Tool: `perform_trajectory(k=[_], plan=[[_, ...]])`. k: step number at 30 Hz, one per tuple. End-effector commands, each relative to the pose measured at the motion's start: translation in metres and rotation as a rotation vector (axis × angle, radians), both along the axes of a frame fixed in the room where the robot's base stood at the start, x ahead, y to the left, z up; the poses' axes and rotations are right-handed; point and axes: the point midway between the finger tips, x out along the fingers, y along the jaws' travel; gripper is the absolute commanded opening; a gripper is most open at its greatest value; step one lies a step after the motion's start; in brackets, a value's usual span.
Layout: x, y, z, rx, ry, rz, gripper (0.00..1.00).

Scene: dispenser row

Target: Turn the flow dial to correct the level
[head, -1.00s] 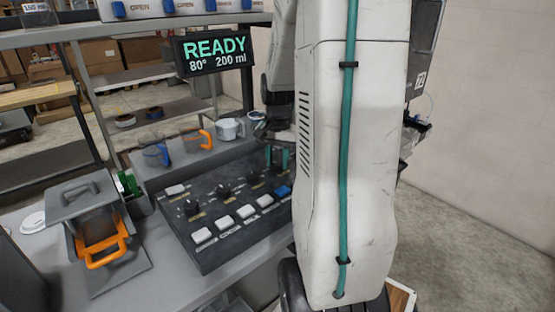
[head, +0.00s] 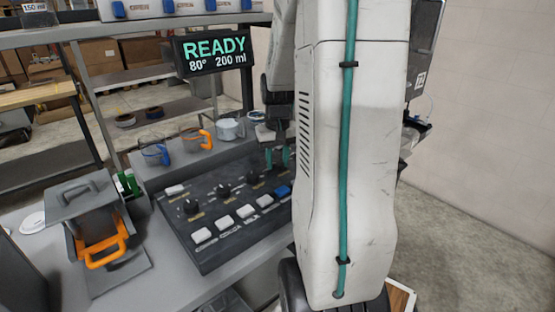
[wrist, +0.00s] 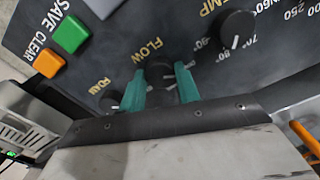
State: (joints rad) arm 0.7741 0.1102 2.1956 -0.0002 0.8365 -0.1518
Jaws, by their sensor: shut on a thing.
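The flow dial (wrist: 160,73) is a dark round knob under the yellow FLOW label in the wrist view. My gripper (wrist: 161,88) is shut on it, with one teal finger on each side. A pale mark shows on the dial's near side, but its exact setting is unclear. In the head view my gripper (head: 277,159) is down at the far right part of the dark control panel (head: 207,258), and the flow dial is hidden between its fingers. The display (head: 214,52) reads READY, 80°, 200 ml.
The temp dial (wrist: 237,29) and foam dial (wrist: 111,98) flank the flow dial. Green (wrist: 70,34) and orange (wrist: 49,63) buttons lie beyond. White buttons (head: 224,222) line the panel's front. Cups (head: 192,140) stand behind it. A lidded orange-handled container (head: 92,215) is left.

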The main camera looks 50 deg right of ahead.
Motion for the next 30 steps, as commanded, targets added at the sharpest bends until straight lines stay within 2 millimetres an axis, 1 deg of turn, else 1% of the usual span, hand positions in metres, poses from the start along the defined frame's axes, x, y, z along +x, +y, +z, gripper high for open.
perform_trajectory(k=[13, 14, 15, 16, 25, 28, 30], plan=[[0.001, 0.000, 0.001, -0.002, -0.002, 0.010, 0.09], [0.001, 0.000, 0.001, -0.002, -0.002, 0.010, 0.40], [0.001, 0.000, 0.001, -0.002, -0.002, 0.010, 0.52], [0.001, 0.000, 0.001, -0.002, -0.002, 0.010, 0.54], [0.001, 0.000, 0.003, -0.001, -0.002, 0.009, 0.54], [0.001, 0.000, 0.012, -0.002, -0.002, 0.009, 0.54], [0.001, -0.001, 0.024, -0.004, -0.004, 0.009, 0.54]])
